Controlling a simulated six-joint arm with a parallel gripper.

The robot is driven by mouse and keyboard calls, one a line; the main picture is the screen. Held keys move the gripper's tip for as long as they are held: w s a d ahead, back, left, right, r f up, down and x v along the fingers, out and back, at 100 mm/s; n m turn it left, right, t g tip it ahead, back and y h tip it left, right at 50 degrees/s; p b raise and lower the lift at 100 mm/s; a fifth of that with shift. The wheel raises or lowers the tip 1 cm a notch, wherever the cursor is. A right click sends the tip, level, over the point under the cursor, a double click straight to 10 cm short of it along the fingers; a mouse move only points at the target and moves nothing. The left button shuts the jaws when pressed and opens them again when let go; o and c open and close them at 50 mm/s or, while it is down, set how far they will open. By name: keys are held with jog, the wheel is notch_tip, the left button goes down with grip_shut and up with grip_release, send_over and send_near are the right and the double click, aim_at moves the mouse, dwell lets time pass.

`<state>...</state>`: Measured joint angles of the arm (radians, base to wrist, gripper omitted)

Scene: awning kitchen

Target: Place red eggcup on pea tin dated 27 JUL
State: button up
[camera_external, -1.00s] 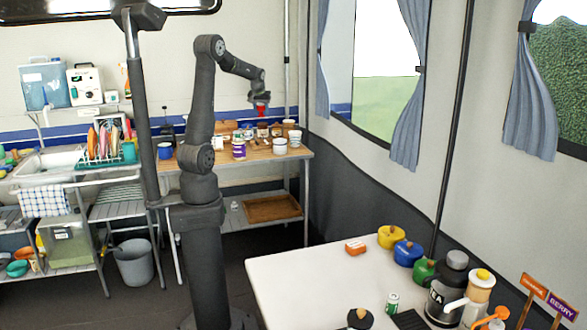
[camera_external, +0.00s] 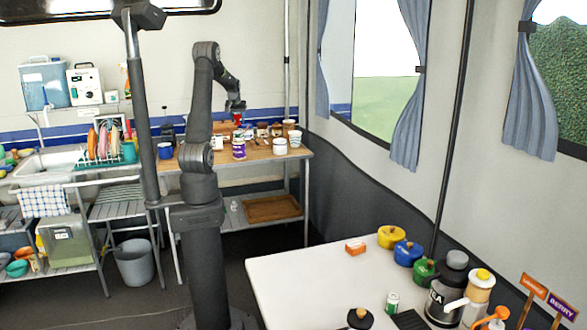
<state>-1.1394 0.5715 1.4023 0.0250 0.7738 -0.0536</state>
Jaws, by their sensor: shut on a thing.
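The red eggcup (camera_external: 237,117) is small in the external view, just below my gripper (camera_external: 237,110) over the wooden-topped table at the back. My gripper is shut on the eggcup. The eggcup is close above the group of tins and jars; I cannot tell whether it touches one. Several tins and jars stand there, including a purple and white one (camera_external: 239,148) in front and white ones (camera_external: 280,146) at the right. The date labels are too small to read, so I cannot tell which is the pea tin dated 27 JUL.
The wooden tabletop (camera_external: 262,153) is crowded, with a little bare wood near its front edge. A dish rack (camera_external: 105,150) with plates and a sink (camera_external: 50,165) are to the left. The white table (camera_external: 300,275) in front holds several pots and containers.

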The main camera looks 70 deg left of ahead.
aim_at(237, 120)
jog(key=shift+f, duration=1.95)
jog(key=shift+f, duration=0.15)
jog(key=o, duration=1)
jog(key=v, duration=1.2)
